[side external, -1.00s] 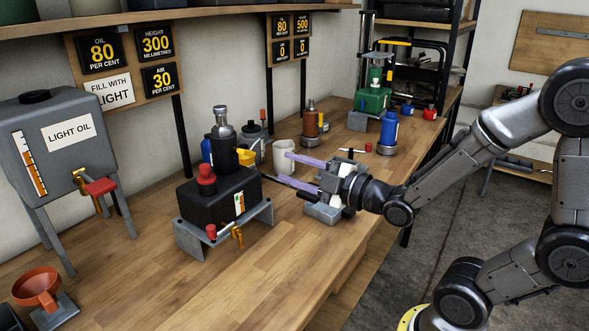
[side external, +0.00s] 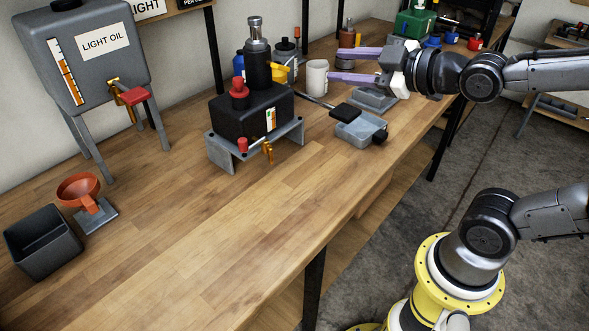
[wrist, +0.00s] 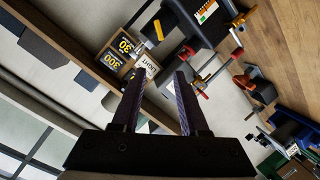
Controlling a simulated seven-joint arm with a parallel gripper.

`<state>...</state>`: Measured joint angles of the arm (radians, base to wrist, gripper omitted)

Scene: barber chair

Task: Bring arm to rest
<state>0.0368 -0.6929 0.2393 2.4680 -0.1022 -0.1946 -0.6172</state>
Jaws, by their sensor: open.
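My gripper (side external: 333,65) is level above the workbench (side external: 230,245), its two purple fingers pointing left. The fingers are apart with nothing between them. Their tips are near the white mug (side external: 317,76); I cannot tell the exact gap. The gripper also shows in the wrist view (wrist: 160,75), its fingers spread and empty.
A black machine on a grey stand (side external: 250,112) stands left of the mug. Further left are the light oil tank (side external: 100,60), an orange funnel (side external: 78,188) and a black bin (side external: 42,242). The front of the bench is clear. Bottles stand behind the gripper.

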